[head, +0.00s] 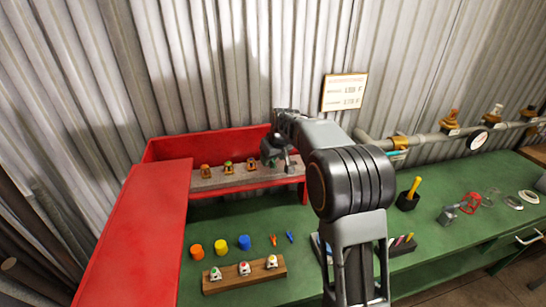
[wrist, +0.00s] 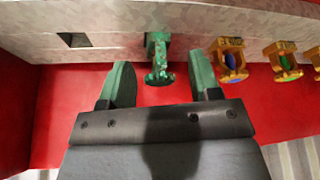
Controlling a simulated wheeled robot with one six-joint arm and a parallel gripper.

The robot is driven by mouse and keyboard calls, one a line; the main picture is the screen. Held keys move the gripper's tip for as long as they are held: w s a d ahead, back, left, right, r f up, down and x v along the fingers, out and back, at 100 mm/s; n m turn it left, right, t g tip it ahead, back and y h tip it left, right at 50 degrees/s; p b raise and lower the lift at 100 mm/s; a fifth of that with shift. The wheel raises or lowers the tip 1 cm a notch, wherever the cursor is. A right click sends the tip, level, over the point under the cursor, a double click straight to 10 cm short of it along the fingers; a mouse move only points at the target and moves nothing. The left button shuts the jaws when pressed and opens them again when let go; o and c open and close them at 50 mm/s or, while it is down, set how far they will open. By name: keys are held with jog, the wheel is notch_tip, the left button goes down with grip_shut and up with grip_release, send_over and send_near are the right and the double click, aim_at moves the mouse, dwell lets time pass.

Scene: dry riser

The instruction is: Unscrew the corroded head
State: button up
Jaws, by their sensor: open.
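The corroded head (wrist: 157,58) is green and crusted. In the wrist view it sits at the edge of the pale grey rail (wrist: 115,24), upper middle. My gripper (wrist: 161,68) is open, with one green finger on each side of the head and a visible gap to both. I cannot tell whether the fingers reach its depth. In the head view my gripper (head: 275,155) is at the right part of the rail (head: 240,181), and the corroded head cannot be made out there.
Brass heads with blue (wrist: 231,61) and green (wrist: 283,58) bulbs stand beside it on the rail. A wooden block (head: 245,276) with several heads and coloured caps (head: 221,246) lie on the green bench. A pipe with a gauge (head: 478,140) runs right.

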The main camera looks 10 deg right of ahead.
jog(key=m+h, duration=0.1)
jog(key=m, duration=0.2)
jog(key=shift+p, duration=0.35)
jog(key=m+h, duration=0.1)
jog(key=m, duration=0.1)
jog(key=shift+m, duration=0.4)
jog(key=m, duration=0.1)
jog(key=m+h, duration=0.1)
jog(key=m, duration=0.1)
jog(key=shift+f+m+g+h+b, duration=0.1)
jog(key=shift+m+g+h+b, duration=0.2)
jog(key=m+h, duration=0.1)
jog(key=m, duration=0.2)
jog(key=shift+g, duration=0.3)
grip_shut()
jog(key=n+y, duration=0.1)
jog(key=n, duration=0.3)
jog(key=shift+t, duration=0.4)
jog(key=shift+n+y, duration=0.5)
jog(key=shift+n, duration=0.4)
